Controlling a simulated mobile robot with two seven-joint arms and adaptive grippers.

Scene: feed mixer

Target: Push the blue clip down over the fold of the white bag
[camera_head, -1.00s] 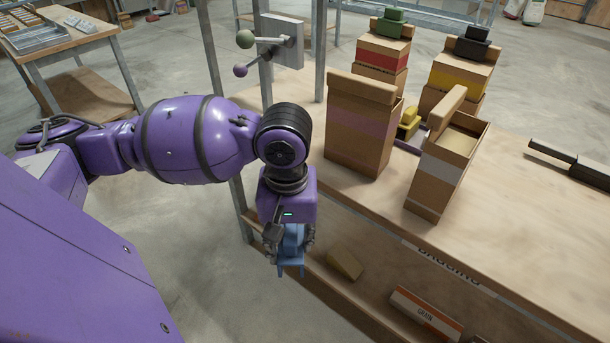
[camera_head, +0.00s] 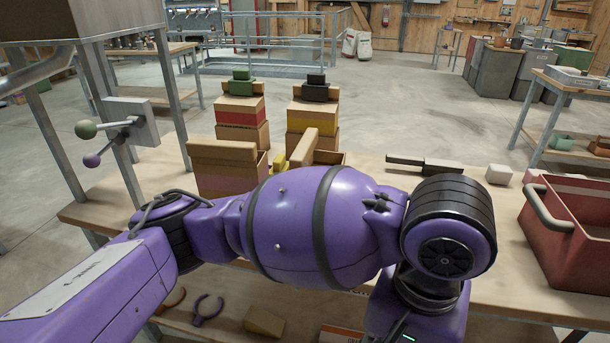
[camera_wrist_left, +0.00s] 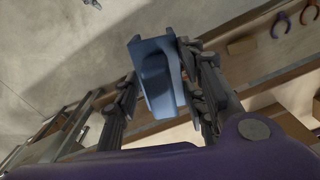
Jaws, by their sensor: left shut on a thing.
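My left gripper (camera_wrist_left: 160,78) is shut on the blue clip (camera_wrist_left: 156,62) in the left wrist view, with a finger on each side of it. In the head view my left arm reaches across the front of the bench, and its hand and the clip are below the picture. The bag with the white band is mostly hidden behind my arm; only its upper part, with a raised top flap (camera_head: 303,149), shows above the arm. The clip is apart from the bag. My right gripper is in neither view.
A bag with a pinkish band (camera_head: 222,168) stands left of it. Behind are a red-banded bag (camera_head: 240,118) with a green clip and a yellow-banded bag (camera_head: 313,120) with a black clip. A dark long tool (camera_head: 425,164), white block (camera_head: 498,174) and red bin (camera_head: 570,240) are rightward.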

